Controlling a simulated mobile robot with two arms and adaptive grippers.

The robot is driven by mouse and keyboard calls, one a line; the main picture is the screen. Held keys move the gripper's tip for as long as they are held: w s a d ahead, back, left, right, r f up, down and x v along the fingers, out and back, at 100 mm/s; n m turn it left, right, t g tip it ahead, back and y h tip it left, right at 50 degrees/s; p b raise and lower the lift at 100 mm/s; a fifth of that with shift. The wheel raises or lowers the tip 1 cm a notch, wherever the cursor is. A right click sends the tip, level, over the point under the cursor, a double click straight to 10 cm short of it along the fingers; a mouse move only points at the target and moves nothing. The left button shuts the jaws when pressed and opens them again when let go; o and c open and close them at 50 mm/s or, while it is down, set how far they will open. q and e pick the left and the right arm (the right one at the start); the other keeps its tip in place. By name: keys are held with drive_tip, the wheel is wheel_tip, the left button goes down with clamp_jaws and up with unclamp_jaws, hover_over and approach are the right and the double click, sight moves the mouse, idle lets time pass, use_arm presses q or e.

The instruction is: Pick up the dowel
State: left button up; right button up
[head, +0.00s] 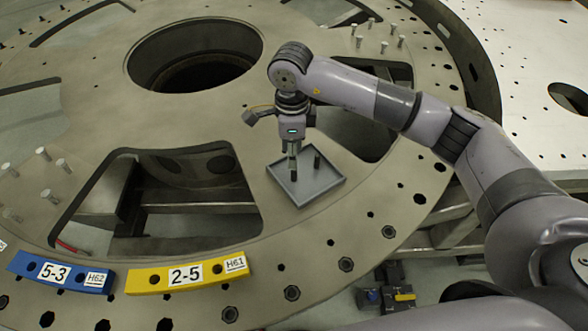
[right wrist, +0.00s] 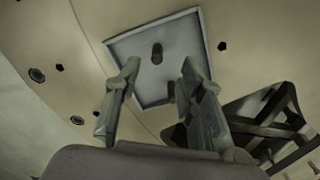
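A dark upright dowel (head: 317,160) stands in a shallow grey square tray (head: 312,188) on the turret plate. In the right wrist view the dowel (right wrist: 157,53) stands near the middle of the tray (right wrist: 190,32). My right gripper (head: 293,169) points down over the left part of the tray, to the left of this dowel. In the right wrist view its two fingers (right wrist: 159,68) are spread apart, with nothing clearly held. A second dark piece (right wrist: 171,92) shows beside the right-hand finger; I cannot tell whether it is another dowel. My left gripper is not in view.
The turret plate (head: 240,105) has a large round hole and wide cutouts beside the tray. A yellow block marked 2-5 (head: 187,273) and a blue block marked 5-3 (head: 60,272) lie near the front edge. Several metal pins stand at the left and the back.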

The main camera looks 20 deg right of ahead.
sight(294, 180)
drive_tip(key=shift+f, duration=0.85)
drive_tip(key=shift+s+f+p, duration=0.15)
drive_tip(key=shift+f+p, duration=0.45)
drive_tip(key=shift+p, duration=0.05)
drive_tip(key=f, duration=0.1)
drive_tip(key=f+p, duration=0.1)
drive_tip(key=f, duration=0.1)
drive_tip(key=shift+s+d+f+p, duration=0.1)
drive_tip(key=shift+d+f+p, duration=0.1)
drive_tip(key=shift+f+p, duration=0.1)
drive_tip(key=shift+f, duration=0.35)
clamp_jaws()
